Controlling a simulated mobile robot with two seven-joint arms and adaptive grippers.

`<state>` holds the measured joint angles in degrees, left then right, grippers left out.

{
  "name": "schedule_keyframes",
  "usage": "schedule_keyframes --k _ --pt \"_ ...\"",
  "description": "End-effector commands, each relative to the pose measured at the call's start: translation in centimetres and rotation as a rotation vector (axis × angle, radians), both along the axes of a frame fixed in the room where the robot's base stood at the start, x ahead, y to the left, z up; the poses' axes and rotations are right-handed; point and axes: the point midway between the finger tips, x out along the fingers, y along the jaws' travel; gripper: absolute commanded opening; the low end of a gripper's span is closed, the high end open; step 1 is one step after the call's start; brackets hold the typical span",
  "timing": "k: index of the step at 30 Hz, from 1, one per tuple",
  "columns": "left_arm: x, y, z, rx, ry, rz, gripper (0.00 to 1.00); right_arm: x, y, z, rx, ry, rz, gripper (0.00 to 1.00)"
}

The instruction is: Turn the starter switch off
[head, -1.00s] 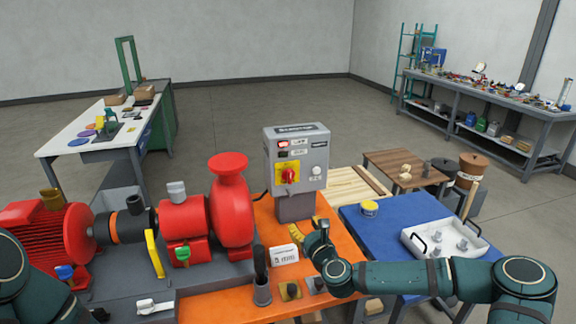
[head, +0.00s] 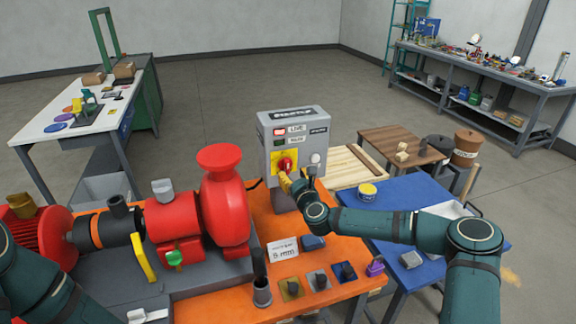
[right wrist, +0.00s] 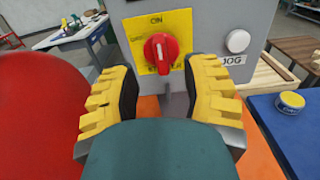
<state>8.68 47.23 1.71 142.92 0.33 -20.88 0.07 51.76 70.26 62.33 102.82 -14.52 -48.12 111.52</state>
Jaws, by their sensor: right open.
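The grey starter box (head: 292,140) stands on the orange bench. Its red rotary switch (head: 285,164) sits on a yellow plate on the front face. In the right wrist view the red knob (right wrist: 161,50) is in plain sight, its white mark pointing roughly up towards ON. My right gripper (head: 295,181) is open just in front of the switch. In the right wrist view its yellow-padded fingers (right wrist: 165,72) are spread to either side and below the knob, with no visible contact. Part of my left arm shows at the lower left; its gripper is not visible.
A red lamp (head: 279,132) beside LIVE looks lit. A white JOG button (right wrist: 237,41) is right of the switch. The red pump (head: 224,205) stands close on the left.

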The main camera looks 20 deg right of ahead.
Motion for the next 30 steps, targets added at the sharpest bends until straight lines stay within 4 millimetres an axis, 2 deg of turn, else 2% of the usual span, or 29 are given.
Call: schedule_keyframes --k 3,10,15,23,24,28,30 --pt "0.0 0.0 0.3 -0.001 0.000 0.000 0.47 2.1 0.1 0.1 -0.001 -0.001 0.000 0.46" --pt "0.0 0.0 0.6 -0.001 0.000 0.000 0.47 4.7 0.2 0.1 0.000 0.000 0.000 0.46" --pt "0.0 0.0 0.7 -0.001 0.000 0.000 0.47 5.5 0.2 0.0 0.000 0.000 0.000 0.46" --pt "0.0 0.0 0.7 -0.001 0.000 0.000 0.47 5.6 0.2 0.0 -0.001 0.000 0.001 0.46" --pt "0.0 0.0 0.7 -0.001 0.000 0.000 0.47 5.6 0.2 0.0 -0.001 0.000 0.001 0.49" --pt "0.0 0.0 0.7 -0.001 0.000 0.000 0.47 5.6 0.2 0.0 -0.001 0.000 0.001 0.03" --pt "0.0 0.0 0.7 -0.001 0.000 0.000 0.47 5.6 0.2 0.0 -0.001 0.000 0.001 0.00"
